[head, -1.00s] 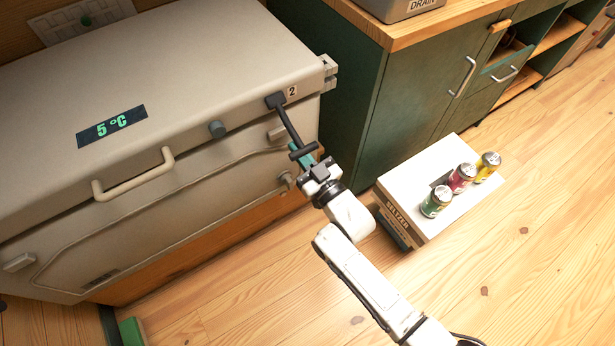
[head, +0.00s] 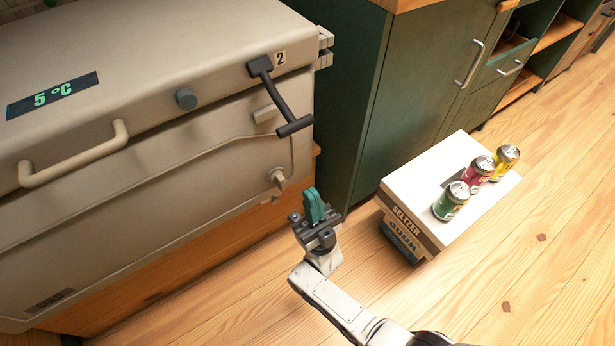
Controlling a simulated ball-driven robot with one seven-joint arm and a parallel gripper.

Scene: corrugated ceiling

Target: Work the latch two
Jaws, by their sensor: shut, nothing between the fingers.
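Latch two is a black T-handled lever (head: 278,97) on the front right of the grey chest's lid, beside a label marked 2 (head: 280,58). Its arm slopes down and to the right over the chest's front, ending in a crossbar. My gripper (head: 313,205) is below the crossbar and apart from it, in front of the chest. Its green fingers are shut and point up, with nothing between them.
The grey chest (head: 150,190) has a bar handle (head: 75,155) and a 5 °C display (head: 52,97). A seltzer box (head: 400,220) with three cans on top stands on the floor at right. A green cabinet (head: 415,90) is behind it. Wooden floor is clear at lower right.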

